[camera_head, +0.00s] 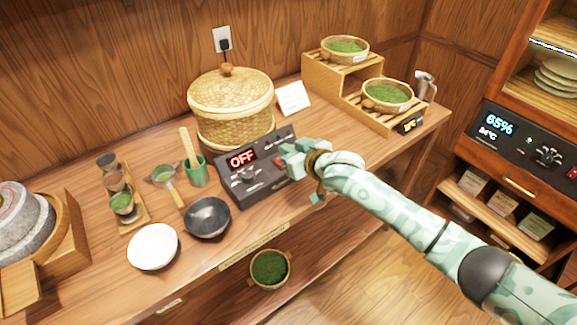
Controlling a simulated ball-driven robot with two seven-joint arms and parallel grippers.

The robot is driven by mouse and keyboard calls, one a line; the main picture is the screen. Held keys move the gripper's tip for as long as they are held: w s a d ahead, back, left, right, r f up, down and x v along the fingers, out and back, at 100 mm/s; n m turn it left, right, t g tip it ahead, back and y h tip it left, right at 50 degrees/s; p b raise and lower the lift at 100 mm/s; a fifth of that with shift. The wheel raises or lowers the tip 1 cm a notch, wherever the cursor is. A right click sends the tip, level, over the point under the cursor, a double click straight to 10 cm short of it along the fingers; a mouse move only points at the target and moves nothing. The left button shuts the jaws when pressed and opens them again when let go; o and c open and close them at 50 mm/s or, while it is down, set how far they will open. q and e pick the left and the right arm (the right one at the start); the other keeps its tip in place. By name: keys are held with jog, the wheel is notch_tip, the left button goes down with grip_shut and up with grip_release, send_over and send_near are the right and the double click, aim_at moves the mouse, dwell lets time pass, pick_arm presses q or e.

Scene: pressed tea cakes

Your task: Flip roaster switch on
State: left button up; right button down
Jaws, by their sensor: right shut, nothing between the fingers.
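The roaster's dark control box (262,185) stands on the wooden counter, and its display (242,159) reads OFF. A round lidded wicker basket (233,112) stands right behind it. A small red switch (281,162) shows on the right part of the box's sloped face. My right gripper (288,160) is shut and empty, with its fingers at the right end of the box, right by the red switch. The fingers partly cover that area, so I cannot tell whether they touch the switch. My left gripper is out of view.
A black bowl (207,219) and a white bowl (153,247) sit in front and left of the box. A green cup (197,171) with a wooden tool stands to its left. A tiered wooden stand (343,83) holds baskets at the back right. A white card (292,98) stands behind.

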aim_at(278, 159)
notch_tip(278, 159, down, 4)
jog(key=shift+f+b, duration=0.1)
jog(key=shift+b, duration=0.4)
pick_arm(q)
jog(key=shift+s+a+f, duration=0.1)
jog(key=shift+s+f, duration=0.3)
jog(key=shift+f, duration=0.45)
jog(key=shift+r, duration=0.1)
pick_arm(e)
jog(key=shift+s, duration=0.1)
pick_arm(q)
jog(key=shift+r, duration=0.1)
pick_arm(e)
jog(key=shift+f, duration=0.3)
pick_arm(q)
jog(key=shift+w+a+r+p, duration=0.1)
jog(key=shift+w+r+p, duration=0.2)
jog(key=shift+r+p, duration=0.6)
pick_arm(e)
jog(key=shift+r, duration=0.8)
